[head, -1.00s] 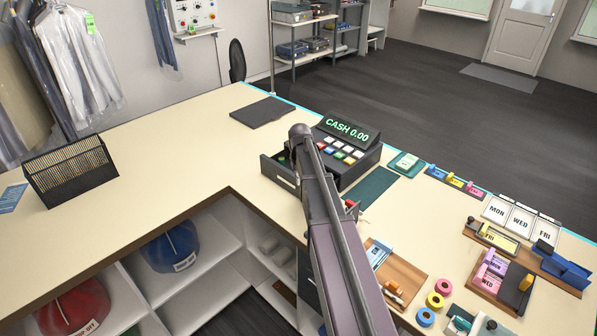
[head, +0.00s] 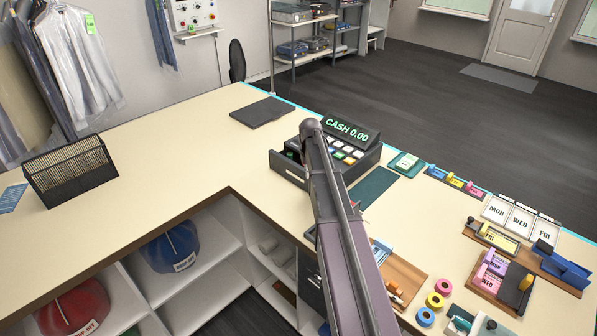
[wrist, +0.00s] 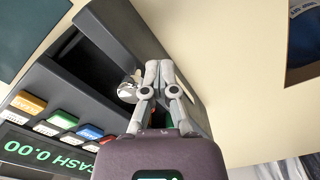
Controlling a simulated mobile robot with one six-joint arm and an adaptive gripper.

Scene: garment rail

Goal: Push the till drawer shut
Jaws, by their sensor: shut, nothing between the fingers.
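The dark till (head: 352,137) stands on the counter with "CASH 0.00" on its green display and coloured keys below. Its drawer (head: 292,173) juts out partway at the front left, with a pale label on its front. In the wrist view the dark inside of the drawer (wrist: 84,66) shows between the till's key panel and the drawer's front panel (wrist: 122,32). My gripper (wrist: 158,66) is shut and empty, its fingertips at the drawer's front panel. I cannot tell whether they touch it. In the head view my arm hides the gripper and part of the till.
A dark flat pad (head: 262,111) lies behind the till to the left. A green mat (head: 373,188) lies to its right. A wooden tray (head: 405,278), tape rolls and day tags crowd the right counter. The left counter is clear up to a black card rack (head: 70,172).

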